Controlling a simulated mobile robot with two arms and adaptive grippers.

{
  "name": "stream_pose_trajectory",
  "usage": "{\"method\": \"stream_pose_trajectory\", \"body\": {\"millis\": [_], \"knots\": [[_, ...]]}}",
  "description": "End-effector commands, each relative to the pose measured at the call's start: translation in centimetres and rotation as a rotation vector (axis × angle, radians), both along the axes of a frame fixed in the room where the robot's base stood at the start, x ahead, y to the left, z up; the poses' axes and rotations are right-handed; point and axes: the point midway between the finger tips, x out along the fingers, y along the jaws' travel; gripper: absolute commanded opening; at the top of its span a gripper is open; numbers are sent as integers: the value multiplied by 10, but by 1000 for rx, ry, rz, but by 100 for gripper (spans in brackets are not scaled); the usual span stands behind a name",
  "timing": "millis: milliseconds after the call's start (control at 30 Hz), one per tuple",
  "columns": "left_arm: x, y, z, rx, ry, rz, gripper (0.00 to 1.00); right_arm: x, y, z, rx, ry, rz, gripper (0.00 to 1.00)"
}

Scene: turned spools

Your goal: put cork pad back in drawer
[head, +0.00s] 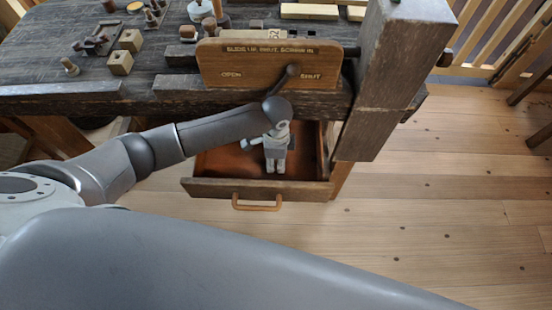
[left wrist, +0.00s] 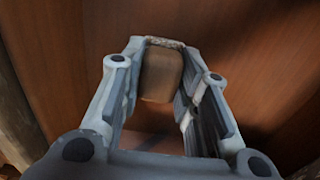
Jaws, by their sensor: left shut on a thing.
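The drawer (head: 222,187) under the workbench stands pulled out, with its reddish-brown floor showing. My left gripper (head: 275,170) reaches down into the open drawer from above, near its middle. In the left wrist view my left gripper (left wrist: 165,75) is shut on a brown piece with a pale, rough edge, which I take as the cork pad (left wrist: 161,77). The pad is between the fingers, over the drawer's floor (left wrist: 245,50); I cannot tell whether it touches the floor. The fingers hide the pad in the head view. My right gripper is not in view.
A vise with a lettered wooden board (head: 265,65) and a thick post (head: 385,75) stand above and right of the drawer. Wooden blocks (head: 120,62) and small turned parts lie on the workbench (head: 60,95). The plank floor (head: 450,200) at right is clear.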

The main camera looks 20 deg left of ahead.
Motion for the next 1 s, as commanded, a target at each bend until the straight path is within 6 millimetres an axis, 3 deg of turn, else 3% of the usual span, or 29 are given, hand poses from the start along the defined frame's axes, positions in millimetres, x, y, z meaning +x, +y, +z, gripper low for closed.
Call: {"method": "stream_pose_trajectory", "body": {"millis": [233, 267, 433, 767, 1000], "knots": [[0, 0, -2, 0, 0, 0, 11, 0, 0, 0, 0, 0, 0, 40], [0, 0, -3, 0, 0, 0, 31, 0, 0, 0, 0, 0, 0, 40], [0, 0, -2, 0, 0, 0, 51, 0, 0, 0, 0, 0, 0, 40], [0, 0, 0, 0, 0, 0, 51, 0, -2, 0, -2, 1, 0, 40], [1, 0, 35, -1, -4, -1, 51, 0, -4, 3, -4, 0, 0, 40]]}}
